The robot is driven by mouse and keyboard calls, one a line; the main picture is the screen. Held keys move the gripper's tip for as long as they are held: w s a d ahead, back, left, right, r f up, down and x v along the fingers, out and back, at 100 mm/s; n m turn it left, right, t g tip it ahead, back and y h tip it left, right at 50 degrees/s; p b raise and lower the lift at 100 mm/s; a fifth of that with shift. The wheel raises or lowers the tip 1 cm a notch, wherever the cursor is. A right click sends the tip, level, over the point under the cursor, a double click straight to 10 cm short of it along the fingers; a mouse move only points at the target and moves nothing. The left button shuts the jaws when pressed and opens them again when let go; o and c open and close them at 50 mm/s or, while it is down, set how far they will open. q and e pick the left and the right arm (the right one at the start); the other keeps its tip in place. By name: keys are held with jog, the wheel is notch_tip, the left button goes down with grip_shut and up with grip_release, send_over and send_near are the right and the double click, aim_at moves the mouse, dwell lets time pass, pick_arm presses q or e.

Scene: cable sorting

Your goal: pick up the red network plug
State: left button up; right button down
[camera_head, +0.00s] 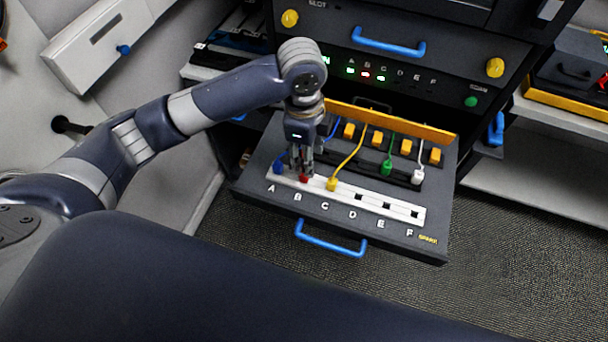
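The red network plug (304,179) is small and sits at the white strip (373,208) in the pulled-out drawer, by the letter B. My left gripper (301,168) points down right above it, its fingertips at the plug's top. The fingers and wrist hide the plug's upper part and its cable. I cannot tell whether the fingers touch or hold it. My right gripper is not in view.
A blue plug (278,167) is close on the left, a yellow plug (332,184) close on the right. A green plug (387,168) and a white plug (418,177) are behind. The drawer has a blue handle (330,240). Strip slots D to F look empty.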

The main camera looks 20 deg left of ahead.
aim_at(302, 174)
pick_arm(q)
jog(key=shift+w+a+r+y, duration=0.3)
jog(key=shift+a+r, duration=0.15)
jog(key=shift+a, duration=0.3)
notch_tip(302, 174, down, 5)
jog(key=shift+f, duration=0.1)
jog(key=shift+f+p, duration=0.8)
jog(key=shift+f, duration=1.9)
grip_shut()
